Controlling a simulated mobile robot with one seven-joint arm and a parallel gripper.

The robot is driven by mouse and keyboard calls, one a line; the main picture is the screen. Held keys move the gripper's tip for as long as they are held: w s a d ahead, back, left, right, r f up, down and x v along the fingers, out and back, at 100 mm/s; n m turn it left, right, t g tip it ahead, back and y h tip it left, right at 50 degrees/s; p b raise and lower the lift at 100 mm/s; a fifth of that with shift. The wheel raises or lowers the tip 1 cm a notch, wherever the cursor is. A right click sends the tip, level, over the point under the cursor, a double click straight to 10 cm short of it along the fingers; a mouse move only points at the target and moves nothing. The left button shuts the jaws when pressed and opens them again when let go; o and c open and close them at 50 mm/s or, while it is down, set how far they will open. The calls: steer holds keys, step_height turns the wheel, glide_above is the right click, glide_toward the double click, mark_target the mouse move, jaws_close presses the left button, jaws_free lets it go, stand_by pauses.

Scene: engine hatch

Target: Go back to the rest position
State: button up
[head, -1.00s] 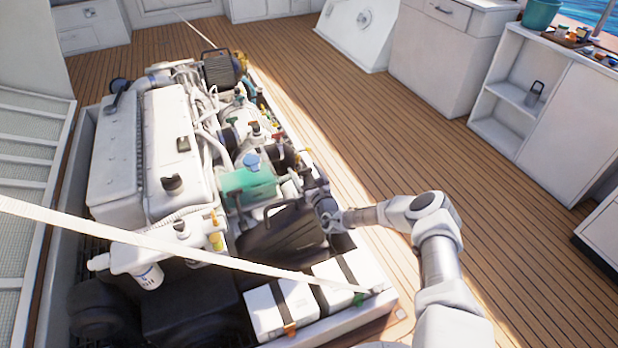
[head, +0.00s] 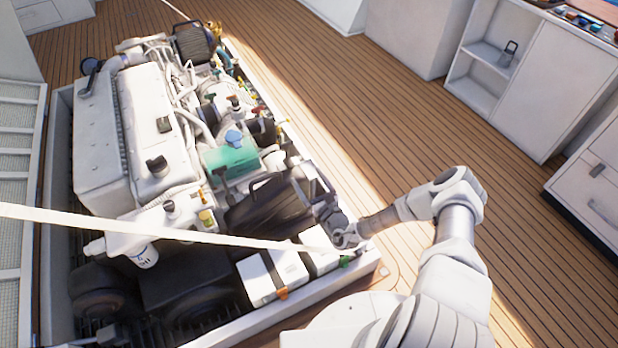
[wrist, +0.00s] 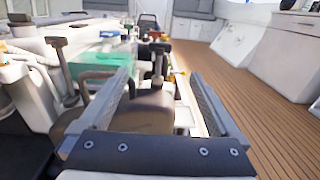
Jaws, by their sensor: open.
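My gripper (head: 318,192) is over the right edge of the engine hatch, beside a black canister with a handle (head: 272,205). In the wrist view my gripper (wrist: 160,85) shows two fingers standing apart with nothing held between them. A dark rounded body and a thin upright lever show beyond the gap, and I cannot tell from this view whether the fingers touch anything. My arm reaches in from the lower right, bent at the elbow above the deck.
The white engine (head: 150,130) with a green part (head: 230,158) fills the hatch. Two white batteries (head: 268,275) sit at its near end, and a pale strap (head: 120,227) crosses in front. White cabinets (head: 555,85) stand at right. The wooden deck (head: 390,130) between is clear.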

steer(key=shift+r, duration=0.1)
stand_by(0.5)
steer(key=s+a+r+n+g+y, duration=0.3)
steer(key=r+n+g, duration=0.2)
steer(key=r+n, duration=0.3)
steer(key=s+a+r+n+g+y, duration=0.25)
steer(key=s+r+n+g, duration=0.2)
steer(key=r+n, duration=0.4)
steer(key=s+a+r+n+g+y, duration=0.25)
steer(key=r+n+g, duration=0.3)
steer(key=r, duration=0.55)
steer(key=s+d+r+n+t+h, duration=0.2)
steer(key=s+d+r+n+h, duration=0.3)
steer(key=s+d+r+h, duration=0.4)
steer(key=s+d+r+n+t+h, duration=0.2)
steer(key=s+d+r+n+h, duration=0.4)
steer(key=s+r, duration=0.55)
step_height(320, 180, up, 14)
steer(key=s+d+m+p, duration=0.1)
steer(key=s+p, duration=0.1)
steer(key=p, duration=1.3)
steer(key=shift+f, duration=0.15)
steer(key=shift+d, duration=0.1)
